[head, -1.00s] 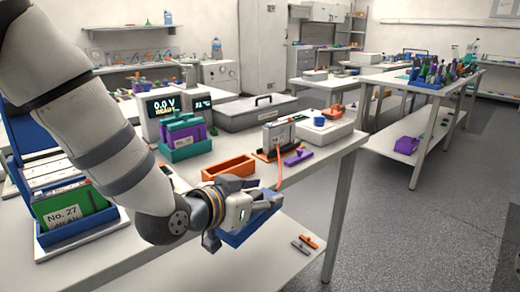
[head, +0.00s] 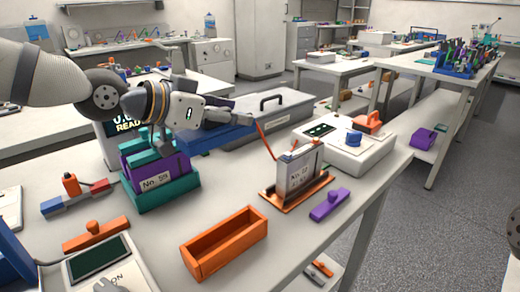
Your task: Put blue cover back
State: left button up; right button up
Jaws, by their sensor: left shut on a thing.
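My left gripper (head: 222,112) is shut on the blue cover (head: 212,137), a flat blue piece. It holds the cover above the table, behind and right of the teal rack with purple cells and in front of the grey lidded case. The fingers and wrist hide part of the cover. A blue box edge (head: 10,262) shows at the far left, cut off by the picture.
An empty orange tray (head: 225,243) lies in front. A grey cell (head: 298,170) stands in an orange base with orange leads. A purple cover (head: 330,204) and an orange cover (head: 95,235) lie nearby. The teal rack (head: 165,194) and grey case (head: 270,122) stand close to my arm.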

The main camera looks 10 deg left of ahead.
pick_arm(q)
jog(key=f+b+x, duration=0.1)
jog(key=x, duration=0.4)
jog(key=a+f+b+x, duration=0.1)
jog(key=x, duration=0.4)
jog(key=a+f+b+x, duration=0.1)
jog(key=b+x, duration=0.1)
jog(key=x, duration=0.3)
jog(key=shift+f, duration=0.15)
jog(key=shift+w+d+f, duration=0.1)
jog(key=shift+w+f, duration=0.05)
jog(key=shift+f, duration=0.7)
jog(key=shift+w+d+f, duration=0.1)
jog(key=shift+w+f, duration=0.1)
jog(key=shift+f, duration=0.7)
pick_arm(e)
jog(key=s+f+g, duration=0.2)
jog(key=s+f, duration=0.3)
jog(key=shift+s, duration=0.35)
jog(key=shift+d+f, duration=0.1)
pick_arm(q)
jog(key=shift+f, duration=0.2)
jog(key=o, duration=1.4)
